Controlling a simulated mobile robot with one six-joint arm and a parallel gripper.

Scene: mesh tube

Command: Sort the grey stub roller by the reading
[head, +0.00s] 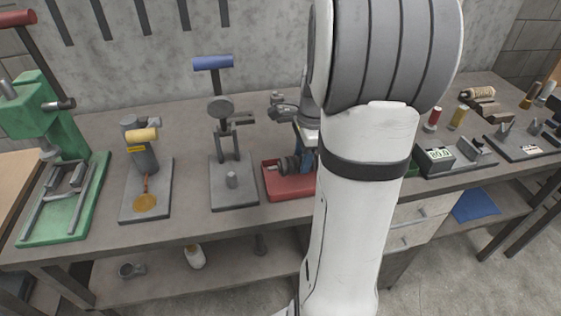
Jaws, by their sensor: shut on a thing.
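My gripper (305,158) is partly in view over the red tray (270,193), left of my white arm, which hides much of it. It is shut on a dark grey ribbed roller (287,166), seemingly the grey stub roller. The roller lies in or just above the red tray; I cannot tell whether it touches the bottom. A gauge block with a lit display (440,154), apparently reading 80.0, stands right of my arm. A green tray (412,164) shows only as a sliver behind my arm.
A green press (55,120), a yellow-handled stand (145,165) and a blue-handled stand (233,180) occupy the bench's left. Red and yellow spools (458,118) and another fixture (520,143) stand at right. The front edge strip is mostly clear.

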